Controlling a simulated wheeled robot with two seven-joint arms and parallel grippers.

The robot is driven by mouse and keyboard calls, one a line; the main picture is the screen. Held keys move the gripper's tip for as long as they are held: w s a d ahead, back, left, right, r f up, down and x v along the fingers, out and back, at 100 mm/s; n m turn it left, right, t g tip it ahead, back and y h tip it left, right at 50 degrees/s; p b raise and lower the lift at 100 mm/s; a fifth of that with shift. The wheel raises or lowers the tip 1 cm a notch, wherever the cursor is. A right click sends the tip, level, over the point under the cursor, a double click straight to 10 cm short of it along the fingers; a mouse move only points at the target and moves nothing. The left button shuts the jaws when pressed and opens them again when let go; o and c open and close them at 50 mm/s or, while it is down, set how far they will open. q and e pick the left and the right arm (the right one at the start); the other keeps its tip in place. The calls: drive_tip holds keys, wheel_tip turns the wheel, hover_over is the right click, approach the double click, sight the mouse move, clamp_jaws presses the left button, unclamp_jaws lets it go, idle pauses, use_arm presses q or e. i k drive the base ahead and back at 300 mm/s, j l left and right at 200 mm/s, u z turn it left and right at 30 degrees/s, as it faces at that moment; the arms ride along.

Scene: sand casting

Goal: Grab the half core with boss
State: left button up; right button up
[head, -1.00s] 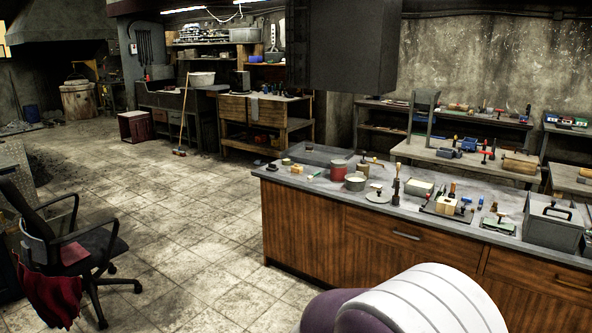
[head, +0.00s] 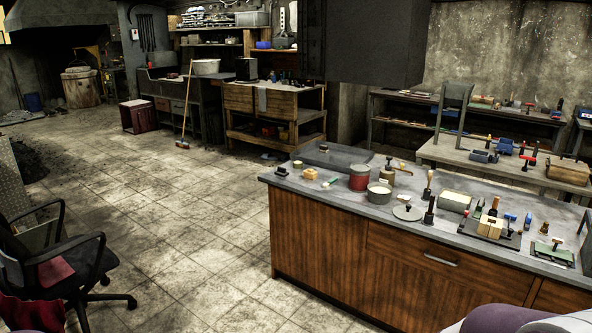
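I cannot tell for certain which piece is the half core with boss. A pale yellow wooden block (head: 490,227) sits on a dark board (head: 470,233) on the grey worktop, at the right in the head view. A small yellowish piece (head: 310,174) lies near the worktop's far left end. Both are too small to make out a boss. Neither of my grippers is in view.
The worktop (head: 345,202) also carries a red tin (head: 359,177), a pale round tub (head: 380,193), a round lid (head: 407,212) and a rectangular box (head: 455,201). An office chair (head: 60,265) stands at left. The tiled floor (head: 190,215) between is clear.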

sight(309, 172)
drive_tip(key=i+l, duration=0.1)
drive_tip(key=i, duration=0.8)
drive_tip(key=i+l, duration=0.1)
drive_tip(key=i, duration=0.8)
